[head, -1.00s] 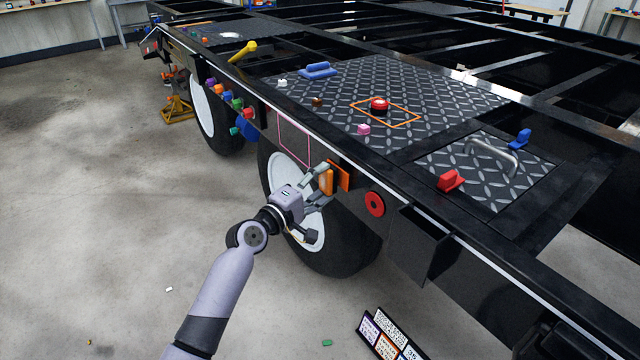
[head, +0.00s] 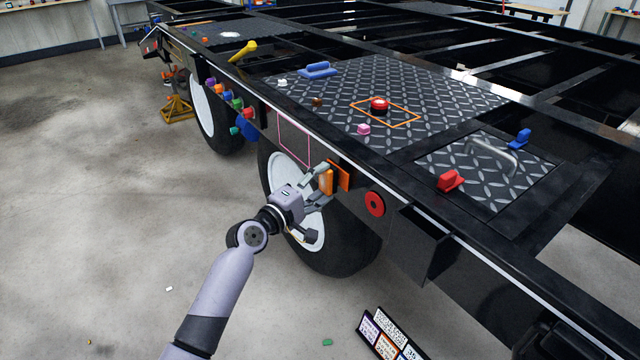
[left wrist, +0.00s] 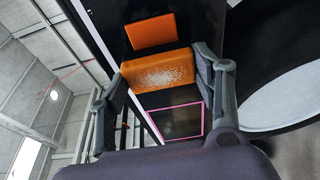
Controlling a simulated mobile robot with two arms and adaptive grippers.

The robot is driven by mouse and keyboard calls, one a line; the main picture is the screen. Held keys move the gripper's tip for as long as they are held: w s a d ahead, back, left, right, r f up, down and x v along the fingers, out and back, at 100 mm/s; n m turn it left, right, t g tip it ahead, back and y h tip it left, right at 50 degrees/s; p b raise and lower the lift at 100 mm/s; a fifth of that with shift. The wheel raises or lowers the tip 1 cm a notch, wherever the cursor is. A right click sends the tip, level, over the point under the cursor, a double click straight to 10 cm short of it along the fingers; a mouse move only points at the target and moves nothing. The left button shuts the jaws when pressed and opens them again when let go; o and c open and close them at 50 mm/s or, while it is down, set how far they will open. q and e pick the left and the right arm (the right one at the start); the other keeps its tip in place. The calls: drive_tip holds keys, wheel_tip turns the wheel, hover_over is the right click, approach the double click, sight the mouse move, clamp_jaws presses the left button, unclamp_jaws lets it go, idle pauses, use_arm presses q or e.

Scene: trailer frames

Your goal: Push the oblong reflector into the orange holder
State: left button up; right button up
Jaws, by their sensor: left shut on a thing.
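The oblong orange reflector (head: 327,183) is held between the fingers of my left gripper (head: 322,184), just in front of the trailer's side rail. It also shows in the left wrist view as an orange block (left wrist: 158,71) with a pale speckled face, a finger at each end. The orange holder (head: 341,176) is a flat orange panel on the dark rail, just behind and right of the reflector. In the left wrist view the holder (left wrist: 150,31) lies beyond the reflector, offset from it. Whether the two touch cannot be told. My right gripper is not in view.
A pink outlined square (head: 294,141) is on the rail left of the holder, and a round red reflector (head: 375,204) is to the right. A wheel (head: 335,235) stands behind my gripper. Colored connectors (head: 237,103) stick out farther left. The floor in front is mostly clear.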

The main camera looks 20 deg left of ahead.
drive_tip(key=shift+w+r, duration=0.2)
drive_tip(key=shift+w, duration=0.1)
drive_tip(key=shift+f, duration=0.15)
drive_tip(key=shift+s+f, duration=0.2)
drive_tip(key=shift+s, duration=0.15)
use_arm(q)
drive_tip(key=shift+w+d, duration=0.25)
drive_tip(key=shift+w, duration=0.15)
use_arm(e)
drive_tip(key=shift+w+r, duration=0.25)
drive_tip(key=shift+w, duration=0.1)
use_arm(q)
drive_tip(key=o, duration=1.2)
drive_tip(key=shift+c, duration=0.2)
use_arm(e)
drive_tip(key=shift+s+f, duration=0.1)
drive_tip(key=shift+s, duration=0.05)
